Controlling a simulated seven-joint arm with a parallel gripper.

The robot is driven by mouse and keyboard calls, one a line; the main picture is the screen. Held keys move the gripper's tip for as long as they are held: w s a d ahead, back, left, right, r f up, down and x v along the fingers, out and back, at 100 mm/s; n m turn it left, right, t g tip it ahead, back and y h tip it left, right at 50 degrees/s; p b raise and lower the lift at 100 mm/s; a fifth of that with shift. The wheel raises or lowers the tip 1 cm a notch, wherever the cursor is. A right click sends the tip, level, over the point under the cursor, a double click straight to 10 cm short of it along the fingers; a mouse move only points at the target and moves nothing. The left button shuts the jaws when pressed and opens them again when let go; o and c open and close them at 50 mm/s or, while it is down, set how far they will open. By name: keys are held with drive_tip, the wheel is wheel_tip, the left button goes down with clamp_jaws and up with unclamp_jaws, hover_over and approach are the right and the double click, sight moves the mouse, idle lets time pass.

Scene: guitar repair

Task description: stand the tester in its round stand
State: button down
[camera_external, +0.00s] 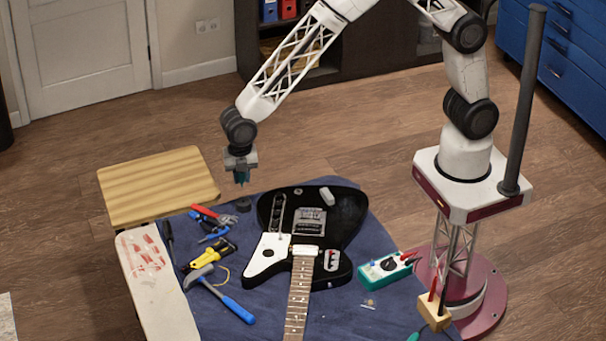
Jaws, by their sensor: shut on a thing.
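My gripper (241,172) hangs above the far edge of the workbench, pointing down. It is shut on a small teal thing, which looks like the tester (241,179); only a little of it shows below the jaws, roughly upright. A small dark round piece, which looks like the round stand (243,204), sits on the blue cloth just below the gripper, left of the guitar body. A gap shows between the tester and the stand. Whether the tester is exactly over the stand's middle I cannot tell.
A black guitar (340,230) lies right of the stand. Red-handled pliers (205,215), a yellow tool (208,256) and a blue-handled hammer (230,303) lie to the left. A green-and-white meter (386,268) and a wooden block (434,314) stand at right. A wooden stool (150,185) is behind.

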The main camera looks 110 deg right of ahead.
drive_tip(key=shift+f, duration=2.3)
drive_tip(key=shift+f, duration=1.45)
idle(3.4)
drive_tip(key=shift+c, duration=2)
unclamp_jaws()
